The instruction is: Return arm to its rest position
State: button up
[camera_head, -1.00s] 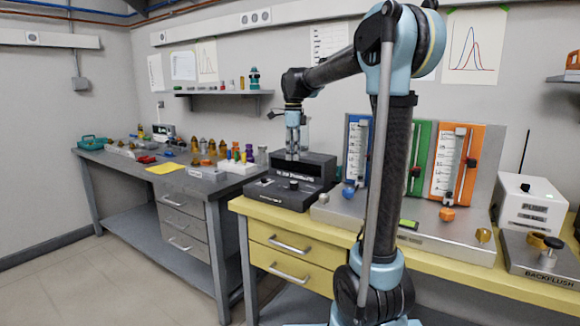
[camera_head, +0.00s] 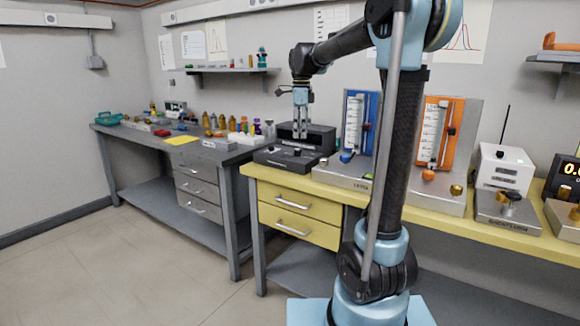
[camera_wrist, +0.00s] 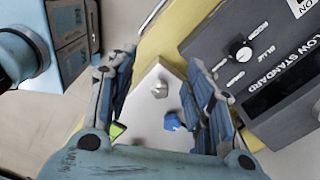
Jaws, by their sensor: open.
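My gripper (camera_head: 301,122) hangs at the end of my raised, bent arm, pointing down, in the head view. It appears in front of the black flow standard box (camera_head: 295,145) on the yellow bench. In the wrist view my gripper (camera_wrist: 160,62) has its two fingers apart with nothing between them. Below the fingers, the wrist view shows a metal base plate with a blue knob (camera_wrist: 172,122). The flow standard box (camera_wrist: 255,62) fills its right side. My upper arm hides the middle of the meter panel in the head view.
The yellow bench (camera_head: 460,226) carries a blue meter (camera_head: 359,122), an orange meter (camera_head: 440,132) and a white box (camera_head: 503,168). A grey bench (camera_head: 125,133) at left holds bottles and a yellow sheet (camera_head: 182,140). Open floor (camera_head: 130,255) lies at front left.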

jog(key=s+d+f+n+t, duration=0.1)
jog(key=s+d+f+n, duration=0.35)
jog(key=s, duration=0.45)
jog(key=s+d+f+n, duration=0.4)
jog(key=s+d+n, duration=0.2)
jog(key=s, duration=0.3)
jog(key=s+d+f+n, duration=0.2)
jog(key=s+f+n, duration=0.2)
jog(key=s+f, duration=0.3)
jog(key=s+d+f+n+t, duration=0.1)
jog(key=s+d+f+n, duration=0.1)
jog(key=s+f+n, duration=0.3)
notch_tip(320, 180, down, 4)
jog(key=s, duration=0.3)
jog(key=shift+d, duration=0.35)
jog(key=shift+w, duration=0.1)
jog(key=shift+w+f, duration=0.3)
jog(key=shift+w, duration=0.2)
jog(key=shift+s, duration=0.1)
jog(key=shift+c, duration=1.8)
